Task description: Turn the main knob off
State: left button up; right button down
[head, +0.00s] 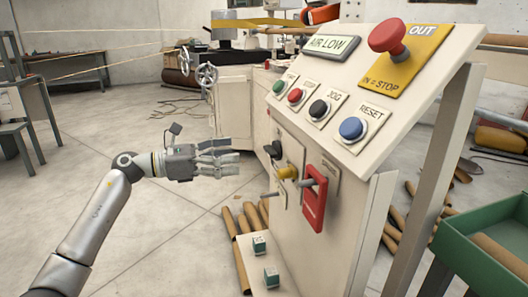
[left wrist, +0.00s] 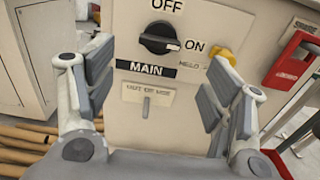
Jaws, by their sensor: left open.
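The main knob (left wrist: 158,40) is a black rotary knob on the cream control panel (left wrist: 200,12). Its white-tipped end points right, toward the ON label, and the OFF label sits above it. In the head view the knob (head: 273,149) shows edge-on on the panel's lower face. My left gripper (head: 238,158) is open and empty, to the left of the knob and apart from it. In the left wrist view its fingers (left wrist: 158,95) frame the knob from below, one on each side. My right gripper is not in view.
A yellow knob (head: 288,172) and a red switch plate (head: 315,197) sit right of the main knob. Above are several push buttons and a red stop button (head: 387,37). A lever marked out of use (left wrist: 146,108) is below. A green bin (head: 490,255) stands right.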

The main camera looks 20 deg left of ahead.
aim_at(266, 150)
pick_arm(q)
jog(key=b+x, duration=0.1)
jog(key=x, duration=0.8)
jog(key=shift+w+d, duration=0.1)
jog(key=shift+c, duration=0.3)
jog(key=c, duration=1)
